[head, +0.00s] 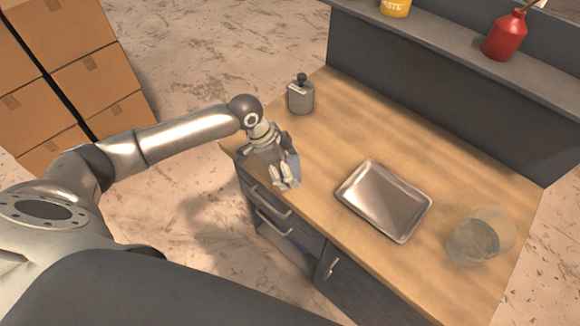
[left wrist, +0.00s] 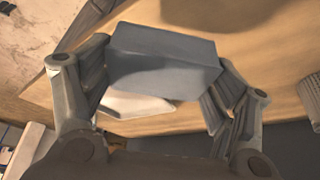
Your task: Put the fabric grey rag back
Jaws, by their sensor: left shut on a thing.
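My left gripper (head: 284,172) is over the left front edge of the wooden worktop (head: 345,130). It is shut on a grey-blue, block-shaped thing, which looks like the folded grey rag (head: 294,168). In the left wrist view the rag (left wrist: 163,62) sits between the two fingers of my left gripper (left wrist: 160,90), with smooth flat faces. A whitish piece shows just below it, and I cannot tell what it is. My right gripper is not in view.
A shallow metal tray (head: 385,200) lies mid-worktop. A metal flask (head: 301,95) stands at the back left. A crumpled translucent container (head: 478,238) is at the right. A shelf (head: 440,35) holds a red bottle (head: 506,36) and a yellow tin (head: 395,7). Cartons (head: 75,70) are stacked far left.

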